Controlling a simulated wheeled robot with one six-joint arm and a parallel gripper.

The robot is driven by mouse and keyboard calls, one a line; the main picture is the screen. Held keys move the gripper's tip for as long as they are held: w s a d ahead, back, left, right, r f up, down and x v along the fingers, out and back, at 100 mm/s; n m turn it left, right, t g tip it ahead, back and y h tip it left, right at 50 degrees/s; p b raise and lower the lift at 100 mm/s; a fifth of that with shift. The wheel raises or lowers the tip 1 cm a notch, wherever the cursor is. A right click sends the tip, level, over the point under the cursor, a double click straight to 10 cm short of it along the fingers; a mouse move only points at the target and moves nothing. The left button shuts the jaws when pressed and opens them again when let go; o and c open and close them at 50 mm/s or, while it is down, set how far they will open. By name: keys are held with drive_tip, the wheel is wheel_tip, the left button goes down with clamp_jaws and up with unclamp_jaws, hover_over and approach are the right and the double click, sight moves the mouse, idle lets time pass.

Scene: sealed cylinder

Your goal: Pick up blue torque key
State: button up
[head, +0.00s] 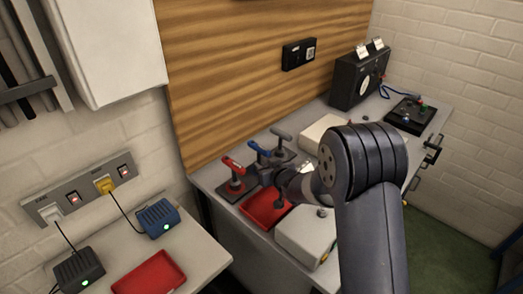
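The blue torque key (257,147) stands upright on the bench, between a red key (232,164) and a grey key (281,133). Its T-shaped handle is visible; its lower part is partly hidden behind my gripper. My gripper (266,178) is low over the bench, close to the blue key on its near side and beside the red key. The fingers are small and dark here, so I cannot tell whether they are open or touching the key.
A red tray (262,211) lies below my gripper. A pale box (304,235) stands to its right, partly behind my arm. A gauge box (359,78) and a black control box (410,115) stand farther back. A side table (207,262) is at the left.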

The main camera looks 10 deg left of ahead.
sight(260, 161)
drive_tip(key=shift+p+x, duration=1.15)
drive_tip(key=shift+x, duration=1.65)
drive_tip(key=shift+d+f, duration=0.1)
drive_tip(key=shift+d, duration=0.05)
drive_tip(key=shift+c, duration=0.6)
clamp_jaws()
